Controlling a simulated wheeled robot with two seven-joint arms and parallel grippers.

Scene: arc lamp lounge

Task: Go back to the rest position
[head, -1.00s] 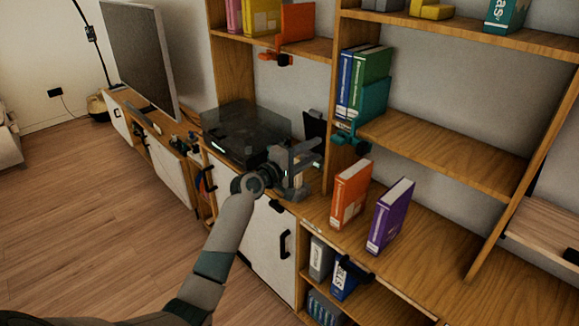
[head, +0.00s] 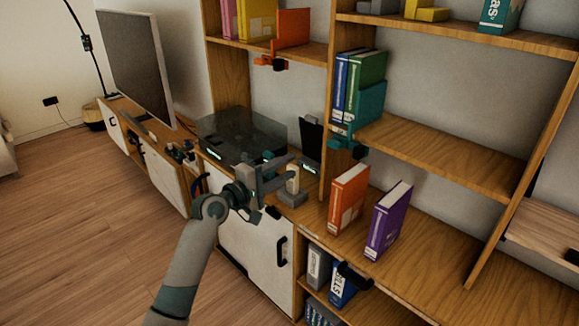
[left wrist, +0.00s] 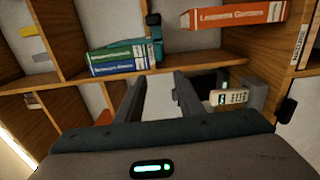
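My left gripper (head: 288,169) is in front of the shelf unit, over the low cabinet's front edge in the head view. Its two fingers stand apart with nothing held between them, as the left wrist view (left wrist: 159,80) also shows. A pale handset (head: 293,183) stands upright in a grey cradle (head: 292,199) on the cabinet top, just beyond the fingers. The handset also shows in the left wrist view (left wrist: 230,97), right of the fingers and apart from them. My right gripper is in neither view.
An orange book (head: 348,199) and a purple book (head: 389,220) stand on the cabinet top. A turntable with a clear cover (head: 240,135) is behind the gripper. Blue and green books (head: 365,75) stand on the middle shelf. The wooden floor (head: 90,230) at left is clear.

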